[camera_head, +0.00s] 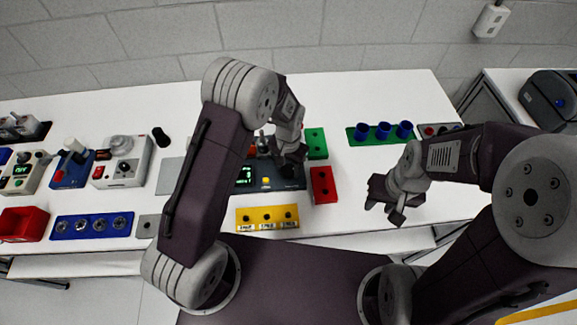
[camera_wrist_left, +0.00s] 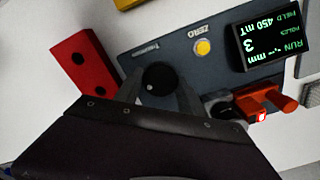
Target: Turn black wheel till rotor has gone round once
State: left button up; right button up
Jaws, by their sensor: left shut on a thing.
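The dark device panel (camera_head: 262,185) stands in the middle of the table, and my left gripper (camera_head: 294,160) reaches down over its right side. In the left wrist view the black wheel (camera_wrist_left: 158,78) is a round knob with a small white dot. The fingers of the left gripper (camera_wrist_left: 158,92) are shut on it from both sides. The panel's green display (camera_wrist_left: 272,38) reads RUN, -.-- mm, 3 poles, field 450 mT. An orange-red part (camera_wrist_left: 265,100) with a small lit spot sits beside it; I cannot tell whether it is the rotor. My right gripper (camera_head: 384,202) is open and empty.
A red block (camera_head: 324,185) and a green block (camera_head: 316,143) stand close right of the panel. A yellow block (camera_head: 267,218) lies in front. A green rack with blue cups (camera_head: 383,132) stands at the back right; several instruments crowd the left.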

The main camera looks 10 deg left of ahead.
aim_at(288, 169)
pick_arm(q)
jog(key=shift+w+m, duration=0.1)
jog(key=shift+m, duration=2.1)
jog(key=shift+r, duration=0.1)
jog(key=o, duration=1.4)
jog(key=shift+c, duration=0.2)
notch_tip(288, 169, up, 9)
jog(key=b, duration=0.1)
